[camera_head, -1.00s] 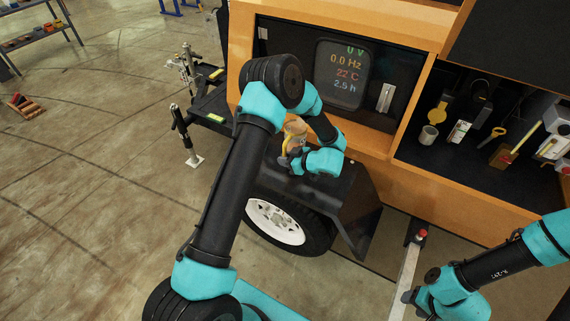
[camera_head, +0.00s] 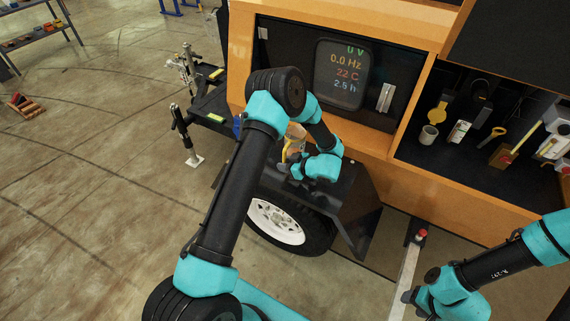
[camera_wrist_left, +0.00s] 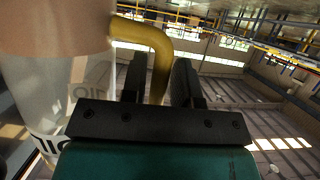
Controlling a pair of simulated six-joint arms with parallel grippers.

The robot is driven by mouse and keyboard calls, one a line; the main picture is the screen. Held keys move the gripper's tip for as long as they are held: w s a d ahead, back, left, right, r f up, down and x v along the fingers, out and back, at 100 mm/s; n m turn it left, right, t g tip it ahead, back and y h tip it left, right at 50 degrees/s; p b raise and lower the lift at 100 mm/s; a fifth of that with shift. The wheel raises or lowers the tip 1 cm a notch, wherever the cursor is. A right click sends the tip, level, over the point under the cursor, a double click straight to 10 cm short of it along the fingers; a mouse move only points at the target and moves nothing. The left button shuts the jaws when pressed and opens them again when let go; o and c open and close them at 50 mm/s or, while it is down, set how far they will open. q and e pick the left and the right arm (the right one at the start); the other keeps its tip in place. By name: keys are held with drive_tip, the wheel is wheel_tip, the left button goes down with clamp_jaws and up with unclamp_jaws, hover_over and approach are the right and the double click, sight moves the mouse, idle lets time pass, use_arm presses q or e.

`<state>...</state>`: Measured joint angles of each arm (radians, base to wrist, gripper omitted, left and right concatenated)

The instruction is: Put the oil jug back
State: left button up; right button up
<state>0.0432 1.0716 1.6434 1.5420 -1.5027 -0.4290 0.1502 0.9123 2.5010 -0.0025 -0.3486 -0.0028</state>
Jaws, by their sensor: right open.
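The oil jug (camera_head: 296,131) is at the black fender over the wheel in the head view, partly hidden by my left arm. Its pale body with dark lettering and its peach-coloured top (camera_wrist_left: 55,25) fill the left side of the left wrist view. My left gripper (camera_head: 297,168) is at the jug; its fingers (camera_wrist_left: 158,80) sit on both sides of the yellow handle (camera_wrist_left: 158,55) and look shut on it. Whether the jug's base touches the fender is hidden. My right gripper (camera_head: 408,297) is open and empty at the lower right, away from the jug.
The orange machine has a lit display (camera_head: 342,72) above the fender (camera_head: 352,205). An open compartment at right holds a metal cup (camera_head: 428,134), a funnel-like yellow tool and other items. A wheel (camera_head: 277,222) is below the fender.

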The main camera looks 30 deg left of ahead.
use_arm(q)
drive_tip(key=shift+o, duration=1.1)
drive_tip(key=shift+d+r, duration=0.1)
drive_tip(key=shift+r, duration=0.1)
drive_tip(key=v, duration=1.1)
drive_tip(key=shift+d+r, duration=0.15)
drive_tip(key=shift+d, duration=0.25)
